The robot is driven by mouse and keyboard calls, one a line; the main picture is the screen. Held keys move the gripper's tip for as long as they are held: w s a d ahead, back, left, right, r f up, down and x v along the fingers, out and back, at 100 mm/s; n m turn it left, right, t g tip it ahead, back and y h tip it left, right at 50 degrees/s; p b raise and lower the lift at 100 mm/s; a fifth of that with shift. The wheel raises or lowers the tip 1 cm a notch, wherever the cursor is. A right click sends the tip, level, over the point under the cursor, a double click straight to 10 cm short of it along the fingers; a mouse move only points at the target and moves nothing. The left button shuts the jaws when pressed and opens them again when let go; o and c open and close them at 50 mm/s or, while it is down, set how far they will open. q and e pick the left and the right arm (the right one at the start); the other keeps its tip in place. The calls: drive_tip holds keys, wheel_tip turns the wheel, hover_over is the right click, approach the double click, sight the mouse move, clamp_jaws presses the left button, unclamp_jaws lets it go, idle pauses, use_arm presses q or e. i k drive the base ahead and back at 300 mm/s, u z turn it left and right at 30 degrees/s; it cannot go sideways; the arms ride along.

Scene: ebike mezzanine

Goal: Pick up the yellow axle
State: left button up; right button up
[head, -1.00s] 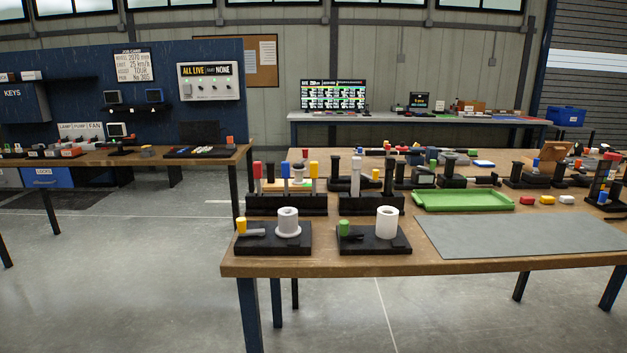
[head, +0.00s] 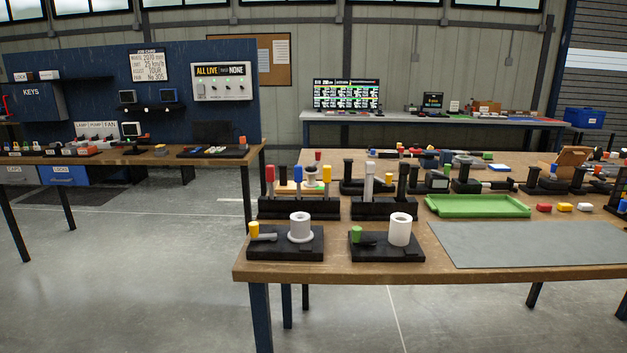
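A black rack (head: 299,208) stands near the left end of the wooden table, with several upright rods in it. One rod has a yellow top (head: 327,174), at the rack's right end; another has a red top (head: 270,173) and another a blue top (head: 298,173). A second yellow-topped piece (head: 254,229) stands on a black fixture in front, beside a grey cylinder. I cannot tell for certain which yellow piece is the axle. Neither of my grippers shows in the head view.
The wooden table (head: 340,271) fills the right side. It holds a green tray (head: 478,206), a grey mat (head: 535,244), another black fixture (head: 386,248) with a white cylinder, and many small parts. A bench (head: 80,158) stands at the back left. The floor left of the table is open.

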sight(327, 169)
drive_tip(key=u, duration=0.65)
drive_tip(key=i, duration=1.45)
drive_tip(key=z, duration=0.65)
